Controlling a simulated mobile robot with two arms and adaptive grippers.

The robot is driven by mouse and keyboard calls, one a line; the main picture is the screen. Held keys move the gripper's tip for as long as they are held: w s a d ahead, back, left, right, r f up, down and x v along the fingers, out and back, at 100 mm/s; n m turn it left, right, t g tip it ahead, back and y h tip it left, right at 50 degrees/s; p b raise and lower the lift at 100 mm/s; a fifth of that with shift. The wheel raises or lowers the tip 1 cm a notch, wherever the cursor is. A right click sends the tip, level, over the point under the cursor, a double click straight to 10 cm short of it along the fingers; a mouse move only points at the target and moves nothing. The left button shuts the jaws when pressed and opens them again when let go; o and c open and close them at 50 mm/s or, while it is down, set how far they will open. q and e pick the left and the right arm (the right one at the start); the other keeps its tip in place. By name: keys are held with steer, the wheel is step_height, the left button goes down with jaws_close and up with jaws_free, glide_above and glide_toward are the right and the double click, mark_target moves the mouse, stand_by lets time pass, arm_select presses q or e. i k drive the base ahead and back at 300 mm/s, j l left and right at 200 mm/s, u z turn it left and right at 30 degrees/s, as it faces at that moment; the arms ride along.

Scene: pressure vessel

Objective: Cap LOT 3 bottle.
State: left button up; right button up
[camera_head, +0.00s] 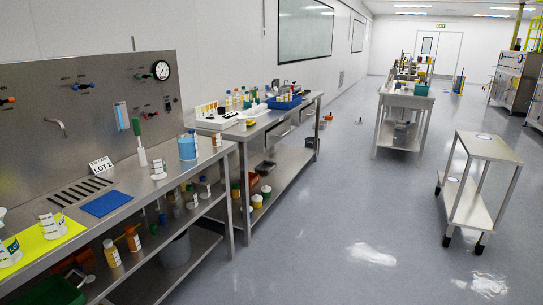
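Neither of my grippers is in view. A white bottle with a green-lettered label that seems to read LOT (9,250) stands at the left edge on a yellow mat (35,247); its number is too small to read. Small white labelled containers (52,226) stand close together on the same mat. A small white piece at the left edge is cut off, and I cannot tell whether it is a cap. A white card reading LOT 2 (101,165) stands on the steel bench, behind a blue mat (107,204). I cannot single out a LOT 3 bottle.
The steel bench (130,184) also holds a small white container (159,169), a green-handled brush (139,142) and a blue-filled beaker (187,147). Bottles and bins fill its lower shelf. A steel cart (490,147) stands at right. The floor (340,210) between is clear.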

mark_target(279, 96)
steer(key=i, duration=1.05)
steer(key=i+u, duration=0.1)
steer(key=i, duration=0.9)
steer(key=i+l, duration=0.15)
steer(key=i, duration=0.9)
steer(key=i+l, duration=0.15)
steer(key=i, duration=0.85)
steer(key=z, duration=1.25)
steer(key=i+z, duration=0.15)
steer(key=i, duration=3.3)
